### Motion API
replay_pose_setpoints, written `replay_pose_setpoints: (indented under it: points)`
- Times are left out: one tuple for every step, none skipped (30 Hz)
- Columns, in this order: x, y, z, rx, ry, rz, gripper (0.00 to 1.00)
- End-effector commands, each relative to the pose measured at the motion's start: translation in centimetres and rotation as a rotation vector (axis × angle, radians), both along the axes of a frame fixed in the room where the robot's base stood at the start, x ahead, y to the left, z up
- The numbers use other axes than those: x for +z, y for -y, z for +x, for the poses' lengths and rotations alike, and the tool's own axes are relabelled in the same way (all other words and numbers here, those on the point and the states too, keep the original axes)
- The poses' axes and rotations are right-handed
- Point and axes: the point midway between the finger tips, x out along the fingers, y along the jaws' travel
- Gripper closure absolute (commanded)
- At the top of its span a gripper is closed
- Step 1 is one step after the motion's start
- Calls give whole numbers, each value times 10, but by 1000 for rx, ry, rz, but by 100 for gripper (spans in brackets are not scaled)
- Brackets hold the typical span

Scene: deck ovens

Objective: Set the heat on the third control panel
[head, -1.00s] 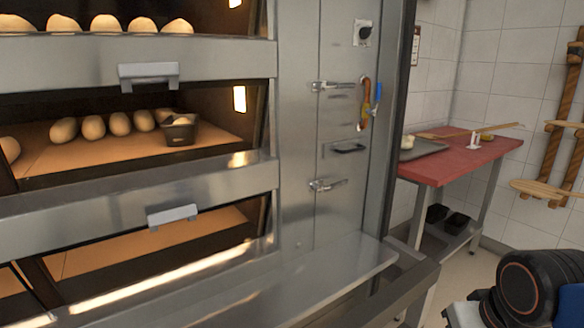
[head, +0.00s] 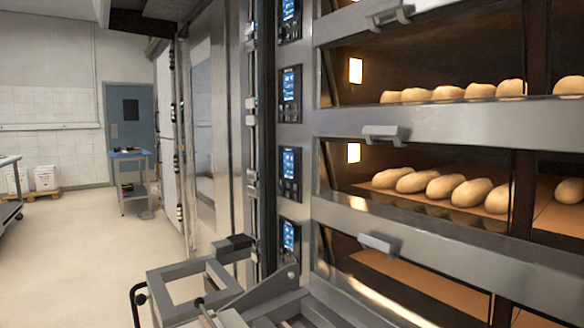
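Several small control panels with lit blue displays run in a column down the steel post at the left of the deck oven. The top panel (head: 290,14) is cut by the picture's upper edge. Below it is a second panel (head: 290,94), then the third from the top (head: 290,172), with a lit display and dark controls under it. The lowest panel (head: 291,241) sits just above the metal frame. The readings are too small to tell. My gripper is not in view.
A grey metal frame (head: 180,272) with a black handle (head: 138,305) juts out before the oven's lower left. Oven decks with loaves (head: 445,188) lie right, behind handled doors (head: 385,134). Open floor (head: 90,260) lies left, with a small blue-topped table (head: 130,155) farther back.

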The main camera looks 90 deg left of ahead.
Motion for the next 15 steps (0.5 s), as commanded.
replay_pose_setpoints:
  points:
    - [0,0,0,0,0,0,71]
    - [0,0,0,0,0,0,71]
    - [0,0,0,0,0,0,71]
    - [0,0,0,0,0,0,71]
    - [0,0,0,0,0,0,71]
    - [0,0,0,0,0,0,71]
    - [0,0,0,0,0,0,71]
    - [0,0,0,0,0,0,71]
    - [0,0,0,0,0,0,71]
    - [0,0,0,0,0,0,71]
    - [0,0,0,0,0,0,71]
    - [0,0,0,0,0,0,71]
    - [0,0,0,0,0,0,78]
    - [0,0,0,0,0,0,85]
    - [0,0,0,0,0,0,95]
